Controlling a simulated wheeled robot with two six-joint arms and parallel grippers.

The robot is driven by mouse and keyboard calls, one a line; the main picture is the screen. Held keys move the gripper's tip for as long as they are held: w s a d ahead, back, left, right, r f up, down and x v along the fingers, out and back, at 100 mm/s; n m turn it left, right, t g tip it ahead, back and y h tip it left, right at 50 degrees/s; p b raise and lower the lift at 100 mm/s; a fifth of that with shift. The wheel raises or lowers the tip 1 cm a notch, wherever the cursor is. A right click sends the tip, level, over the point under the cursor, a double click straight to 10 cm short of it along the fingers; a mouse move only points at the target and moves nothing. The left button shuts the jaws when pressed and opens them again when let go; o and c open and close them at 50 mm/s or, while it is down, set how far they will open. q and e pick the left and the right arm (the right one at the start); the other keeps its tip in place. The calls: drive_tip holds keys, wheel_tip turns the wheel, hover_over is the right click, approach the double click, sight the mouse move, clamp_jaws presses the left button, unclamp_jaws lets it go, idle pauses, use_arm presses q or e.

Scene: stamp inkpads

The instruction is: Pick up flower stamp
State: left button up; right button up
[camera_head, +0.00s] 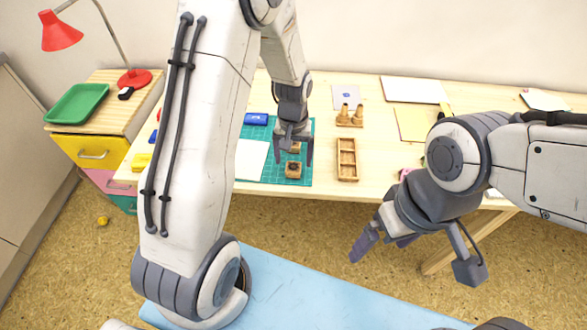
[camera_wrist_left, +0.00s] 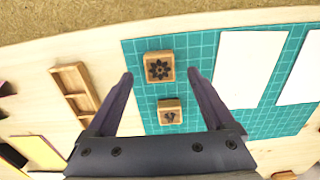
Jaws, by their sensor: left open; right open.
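The flower stamp (camera_wrist_left: 159,67) is a small wooden block with a dark flower on its upward face. It lies on the green cutting mat (camera_wrist_left: 148,90), and in the head view the block (camera_head: 293,170) is near the mat's front edge. A second wooden stamp (camera_wrist_left: 170,113) with a different dark mark lies beside it, farther from the table's front edge. My left gripper (camera_head: 294,158) is open and points down above the mat. In the left wrist view its fingertips (camera_wrist_left: 160,76) stand on either side of the flower stamp, not closed on it. My right gripper (camera_head: 381,246) is open and empty, in front of the table.
An empty wooden compartment tray (camera_head: 347,174) is right of the mat. Behind it is a wooden holder (camera_head: 350,118) with upright pieces. White paper (camera_head: 251,160) lies on the mat's left. A blue pad (camera_head: 256,118) is at the mat's back. A yellow sheet (camera_head: 413,124) lies farther right.

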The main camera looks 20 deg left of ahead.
sight(293, 167)
use_arm(q)
drive_tip(key=shift+f, duration=1.5)
clamp_jaws()
drive_tip(key=shift+r, duration=0.1)
drive_tip(key=shift+r, duration=0.6)
wheel_tip(293, 167, up, 3)
drive_tip(key=shift+w+f, duration=0.1)
drive_tip(key=s+d+r, duration=0.3)
drive_tip(key=d+r, duration=0.4)
drive_tip(key=d, duration=0.4)
drive_tip(key=shift+d, duration=0.15)
